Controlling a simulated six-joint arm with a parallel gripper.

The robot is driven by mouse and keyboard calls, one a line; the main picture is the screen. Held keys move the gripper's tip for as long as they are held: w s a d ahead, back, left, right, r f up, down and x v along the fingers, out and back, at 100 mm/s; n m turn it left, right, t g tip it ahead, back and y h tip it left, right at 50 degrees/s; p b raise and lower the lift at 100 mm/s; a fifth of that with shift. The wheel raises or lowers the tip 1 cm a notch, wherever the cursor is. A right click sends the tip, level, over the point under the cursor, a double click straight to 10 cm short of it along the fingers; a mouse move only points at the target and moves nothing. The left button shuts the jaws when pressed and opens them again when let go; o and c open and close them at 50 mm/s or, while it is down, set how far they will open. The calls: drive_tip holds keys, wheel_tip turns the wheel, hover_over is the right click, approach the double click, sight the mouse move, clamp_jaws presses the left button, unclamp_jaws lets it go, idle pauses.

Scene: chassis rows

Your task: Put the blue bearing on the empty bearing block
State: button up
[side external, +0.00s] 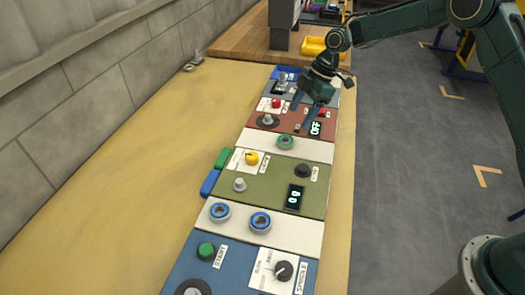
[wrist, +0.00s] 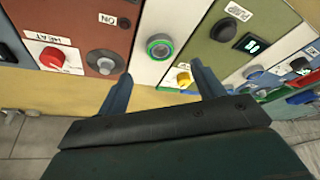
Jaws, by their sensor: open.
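Two blue-ringed round parts sit side by side on a white strip in the side view: a left blue bearing (side external: 220,211) and a right blue bearing (side external: 260,221). A green-ringed round part (side external: 286,142) sits alone on the white strip farther up; it also shows in the wrist view (wrist: 160,46). I cannot tell which block, if any, is empty. My gripper (side external: 298,114) is open and empty above the reddish-brown panel, apart from the green-ringed part. In the wrist view, my gripper (wrist: 162,70) has its fingers spread below that part.
Panels with knobs and displays form a row: reddish-brown (side external: 291,119), olive (side external: 267,197) and blue (side external: 235,263). A green block (side external: 222,158) and a blue block (side external: 210,183) lie along the left edge. The yellow tabletop (side external: 130,180) left of the row is mostly clear.

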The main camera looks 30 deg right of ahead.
drive_tip(key=shift+v, duration=1.9)
drive_tip(key=s+d+r+m+t+h, duration=0.1)
drive_tip(key=s+r+m+t+h, duration=0.15)
drive_tip(key=s+r+m, duration=0.95)
drive_tip(key=s+d+r+m+t+h, duration=0.1)
drive_tip(key=s+d+r+m, duration=0.1)
drive_tip(key=s, duration=1.1)
drive_tip(key=s+d+r+m+t+h, duration=0.1)
drive_tip(key=s+d+r, duration=0.1)
drive_tip(key=s, duration=1.1)
drive_tip(key=shift+s+m, duration=0.15)
drive_tip(key=shift+m, duration=0.25)
